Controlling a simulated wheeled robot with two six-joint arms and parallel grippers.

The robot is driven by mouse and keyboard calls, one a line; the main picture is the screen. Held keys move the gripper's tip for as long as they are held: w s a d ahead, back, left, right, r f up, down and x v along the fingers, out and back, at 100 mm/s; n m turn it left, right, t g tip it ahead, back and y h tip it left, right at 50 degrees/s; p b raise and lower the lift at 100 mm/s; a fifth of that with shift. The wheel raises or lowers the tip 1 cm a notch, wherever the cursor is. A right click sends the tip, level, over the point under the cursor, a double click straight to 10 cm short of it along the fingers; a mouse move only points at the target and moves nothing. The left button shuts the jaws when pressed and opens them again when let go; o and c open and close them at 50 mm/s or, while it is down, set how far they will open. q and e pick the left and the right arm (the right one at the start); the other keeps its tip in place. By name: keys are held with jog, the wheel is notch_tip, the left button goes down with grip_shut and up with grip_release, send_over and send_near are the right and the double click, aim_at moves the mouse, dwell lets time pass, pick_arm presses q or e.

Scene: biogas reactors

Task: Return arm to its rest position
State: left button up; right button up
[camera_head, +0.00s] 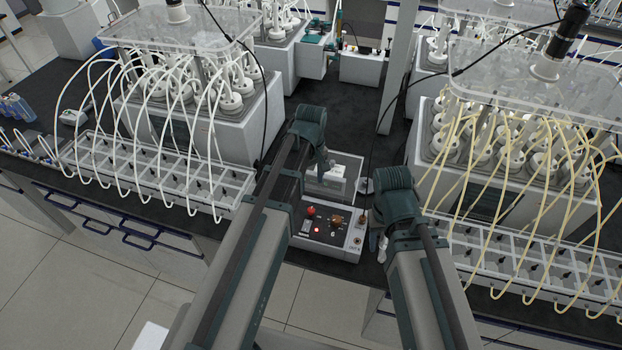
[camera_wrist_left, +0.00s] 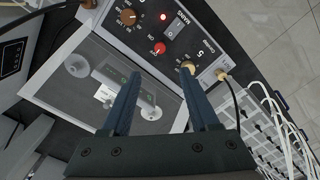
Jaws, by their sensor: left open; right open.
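My left gripper (camera_head: 323,168) is at the end of the left arm, over the bench between the two reactor units. It points down at a control box (camera_head: 318,238). The left wrist view shows this gripper (camera_wrist_left: 160,74) with its two dark fingers apart and nothing between them.
A reactor unit with white tubes (camera_head: 195,118) stands at left, and one with yellow tubes (camera_head: 510,150) at right. Rows of clear containers (camera_head: 150,172) line the bench's front edge. A black cable (camera_head: 375,150) hangs near my arms. Open floor (camera_head: 80,270) lies in front.

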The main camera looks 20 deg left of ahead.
dwell(0.4)
pick_arm(q)
jog(key=s+d+f+m+b, duration=0.5)
jog(key=s+m, duration=0.1)
jog(key=s, duration=0.1)
jog(key=s+d+f+m+y+b, duration=0.1)
jog(key=s+d+f+m+b, duration=0.4)
jog(key=s, duration=0.3)
jog(key=shift+d+f+m+b, duration=0.3)
jog(key=shift+m+b, duration=0.1)
jog(key=shift+m, duration=0.4)
